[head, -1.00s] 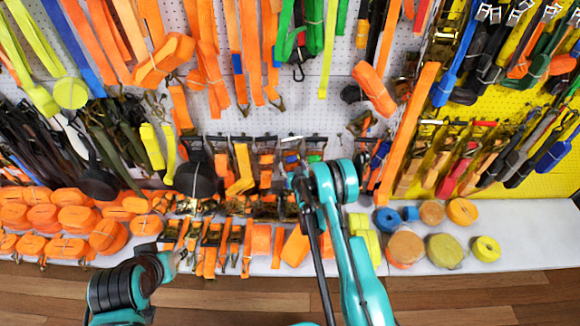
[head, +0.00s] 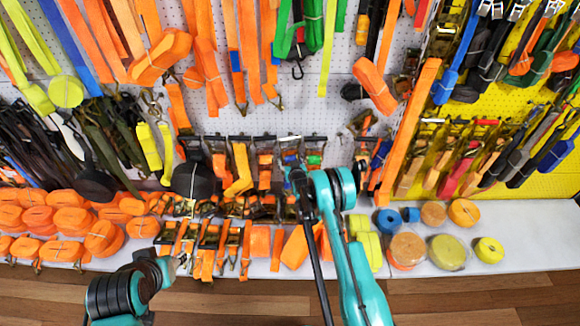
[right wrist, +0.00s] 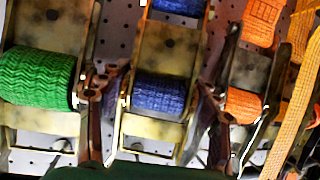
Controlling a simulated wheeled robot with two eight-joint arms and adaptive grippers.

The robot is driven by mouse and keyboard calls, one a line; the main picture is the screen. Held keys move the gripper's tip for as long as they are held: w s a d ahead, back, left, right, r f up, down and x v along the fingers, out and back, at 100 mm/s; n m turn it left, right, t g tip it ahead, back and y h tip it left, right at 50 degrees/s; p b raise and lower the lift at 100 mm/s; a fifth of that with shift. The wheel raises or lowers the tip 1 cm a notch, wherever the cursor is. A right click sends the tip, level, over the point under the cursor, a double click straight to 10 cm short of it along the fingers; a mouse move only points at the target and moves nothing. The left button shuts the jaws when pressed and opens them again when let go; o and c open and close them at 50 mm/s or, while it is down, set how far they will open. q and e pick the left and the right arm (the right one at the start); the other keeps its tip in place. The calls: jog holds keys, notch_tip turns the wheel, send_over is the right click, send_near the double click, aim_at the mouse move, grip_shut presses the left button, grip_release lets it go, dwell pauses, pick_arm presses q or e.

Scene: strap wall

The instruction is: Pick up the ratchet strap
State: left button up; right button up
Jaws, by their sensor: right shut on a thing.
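The ratchet strap with blue webbing (right wrist: 160,93) hangs on the pegboard wall, its metal ratchet frame in the middle of the right wrist view. Its blue webbing also shows small in the head view (head: 290,158). My right gripper (right wrist: 157,105) has its dark fingers on either side of this ratchet and is shut on it. In the head view my right gripper (head: 298,176) is at the lower ratchet row, partly hidden by my arm. My left gripper (head: 178,260) is at the lower left, over the shelf front; its fingers are too unclear to tell open from shut.
A green-webbed ratchet (right wrist: 38,80) and an orange-webbed one (right wrist: 243,105) hang close on both sides. Orange strap bundles (head: 62,249) and several round rolls (head: 407,249) lie on the white shelf (head: 535,225). Long straps hang above. The wooden floor in front is clear.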

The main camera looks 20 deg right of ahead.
jog(key=shift+r, duration=0.25)
